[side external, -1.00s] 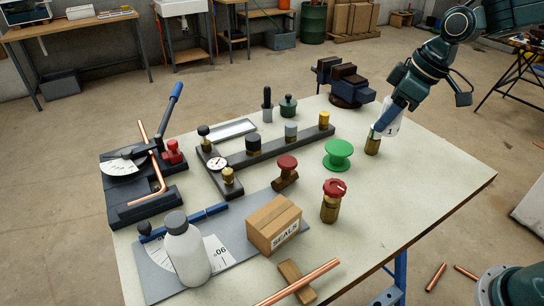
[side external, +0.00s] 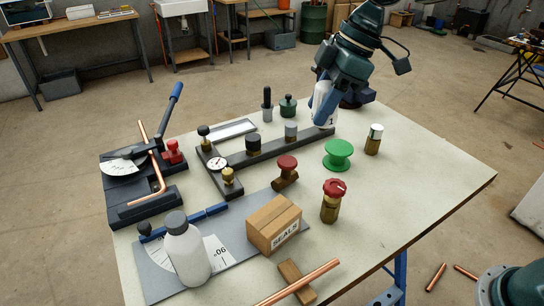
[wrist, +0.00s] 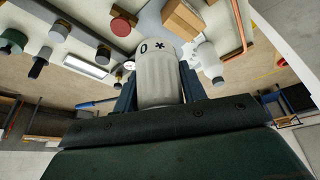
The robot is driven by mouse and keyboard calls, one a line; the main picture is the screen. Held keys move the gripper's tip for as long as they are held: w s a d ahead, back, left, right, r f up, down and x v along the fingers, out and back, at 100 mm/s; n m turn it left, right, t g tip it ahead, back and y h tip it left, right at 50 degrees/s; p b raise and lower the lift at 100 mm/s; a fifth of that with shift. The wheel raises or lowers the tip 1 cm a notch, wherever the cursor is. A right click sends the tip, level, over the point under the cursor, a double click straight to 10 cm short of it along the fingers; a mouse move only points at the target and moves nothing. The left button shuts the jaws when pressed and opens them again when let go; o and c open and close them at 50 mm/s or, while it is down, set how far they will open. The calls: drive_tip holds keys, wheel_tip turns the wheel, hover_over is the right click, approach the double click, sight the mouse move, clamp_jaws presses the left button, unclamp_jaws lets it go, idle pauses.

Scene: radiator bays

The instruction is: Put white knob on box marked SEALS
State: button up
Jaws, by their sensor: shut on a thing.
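The white knob (wrist: 158,72) is between my gripper's fingers (wrist: 158,92) in the wrist view, with a "0" and a star mark on its upper band. In the side view, my gripper (side external: 322,112) is shut on the knob and holds it near the far right end of the dark manifold bar. A blue finger covers part of the knob. The cardboard box marked SEALS (side external: 273,224) stands at the front of the bench, well apart from the gripper. A plain carton (wrist: 183,18) shows at the top of the wrist view, its label not visible.
A brass valve with a pale top (side external: 374,139) and a green spool (side external: 338,154) stand right of the gripper. The bench's right side is clear.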

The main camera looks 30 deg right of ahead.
drive_tip(key=s+a+r+n+g, duration=0.2)
drive_tip(key=a+n, duration=0.3)
drive_tip(key=a, duration=0.6)
drive_tip(key=shift+a+r+n+y, duration=0.25)
drive_tip(key=shift+r+n+y, duration=0.05)
drive_tip(key=shift+r, duration=0.2)
drive_tip(key=shift+f, duration=0.1)
hover_over(263, 220)
drive_tip(key=d, duration=0.2)
wheel_tip(263, 220, down, 16)
drive_tip(key=shift+r, duration=0.2)
drive_tip(key=shift+f, duration=2.15)
drive_tip(key=o, duration=1)
drive_tip(key=shift+f, duration=0.1)
